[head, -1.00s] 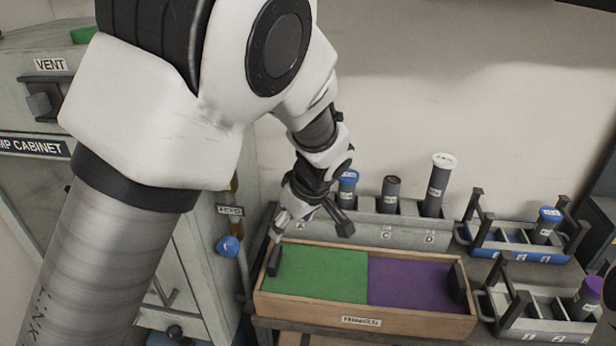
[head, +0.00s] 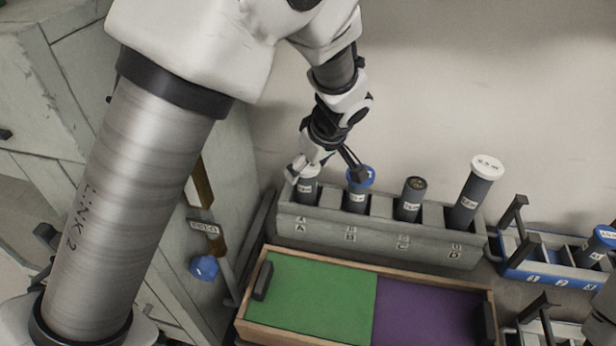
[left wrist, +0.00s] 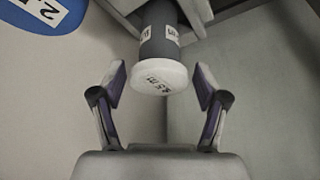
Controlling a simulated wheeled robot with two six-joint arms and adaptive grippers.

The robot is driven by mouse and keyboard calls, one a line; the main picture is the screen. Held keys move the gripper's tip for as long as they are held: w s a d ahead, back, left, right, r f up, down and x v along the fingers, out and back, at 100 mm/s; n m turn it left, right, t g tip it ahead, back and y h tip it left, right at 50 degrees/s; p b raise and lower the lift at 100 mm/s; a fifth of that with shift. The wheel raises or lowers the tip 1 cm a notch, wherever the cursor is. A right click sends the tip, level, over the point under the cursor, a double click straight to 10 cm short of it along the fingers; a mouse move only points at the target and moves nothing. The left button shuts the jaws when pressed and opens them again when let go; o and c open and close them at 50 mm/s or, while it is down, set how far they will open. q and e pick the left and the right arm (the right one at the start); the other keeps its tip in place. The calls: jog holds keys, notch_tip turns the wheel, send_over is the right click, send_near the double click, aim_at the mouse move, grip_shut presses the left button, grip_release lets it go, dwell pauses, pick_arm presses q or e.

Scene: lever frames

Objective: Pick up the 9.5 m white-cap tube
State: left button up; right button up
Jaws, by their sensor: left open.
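A grey tube with a white cap (head: 307,184) stands in slot A of the grey rack (head: 385,240), partly hidden by my left gripper (head: 325,168). In the left wrist view this white-cap tube (left wrist: 162,75) shows cap toward the camera, between and ahead of the fingertips of the open left gripper (left wrist: 160,85), apart from both. Its cap print is hard to read. A second white-cap tube (head: 475,190) stands tilted in slot D, its cap print small. My right gripper is not in view.
A blue-cap tube (head: 358,190) stands in slot B, close to the gripper, and a dark open-topped tube (head: 410,200) in slot C. A wooden tray with a green half (head: 310,300) and purple half (head: 425,315) lies in front. A blue rack (head: 545,270) stands right.

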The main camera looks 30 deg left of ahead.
pick_arm(q)
jog(key=x, duration=0.5)
jog(key=shift+w+f, duration=0.1)
jog(key=shift+d, duration=0.1)
jog(key=c, duration=1.2)
